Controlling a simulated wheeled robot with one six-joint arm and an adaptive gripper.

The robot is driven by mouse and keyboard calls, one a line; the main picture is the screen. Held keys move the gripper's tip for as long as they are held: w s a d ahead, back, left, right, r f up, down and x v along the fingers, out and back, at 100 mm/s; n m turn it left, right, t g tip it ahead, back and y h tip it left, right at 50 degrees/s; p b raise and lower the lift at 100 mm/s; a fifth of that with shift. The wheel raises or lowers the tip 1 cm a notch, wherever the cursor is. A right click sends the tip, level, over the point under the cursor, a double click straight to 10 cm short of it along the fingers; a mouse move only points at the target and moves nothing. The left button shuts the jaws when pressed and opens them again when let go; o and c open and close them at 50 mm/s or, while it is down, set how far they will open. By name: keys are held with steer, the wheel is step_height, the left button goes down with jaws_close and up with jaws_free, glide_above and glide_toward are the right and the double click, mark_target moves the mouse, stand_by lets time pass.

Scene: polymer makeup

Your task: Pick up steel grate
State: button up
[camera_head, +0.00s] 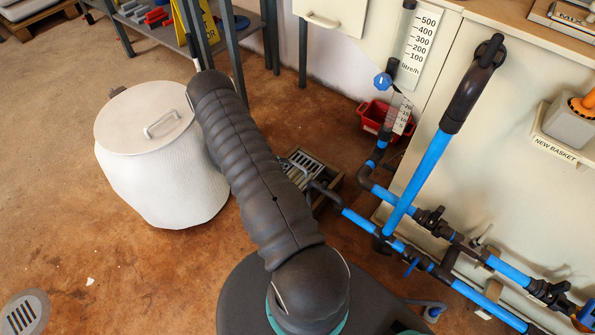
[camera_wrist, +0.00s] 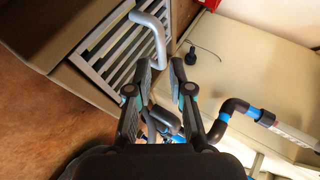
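The steel grate (camera_wrist: 98,62) is a panel of parallel silver bars in the upper left of the wrist view. A bent grey handle or pipe (camera_wrist: 157,38) rises at its right side. The grate sits in a brown box-like frame. In the head view the grate (camera_head: 303,164) lies low near the floor, just right of my dark arm, which covers part of it. My gripper is hidden in the head view.
A white lidded bin (camera_head: 160,160) stands left of my arm. Blue pipes (camera_head: 420,180) with black valves run along the right. A red container (camera_head: 383,117) is behind the grate. A metal shelf (camera_head: 190,40) stands at the back. Open floor (camera_head: 110,260) lies at left.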

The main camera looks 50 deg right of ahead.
mark_target(295, 164)
steer(key=shift+s+d+f+n, duration=0.15)
steer(key=shift+d+n, duration=0.15)
steer(key=shift+x, duration=3.4)
jaws_close()
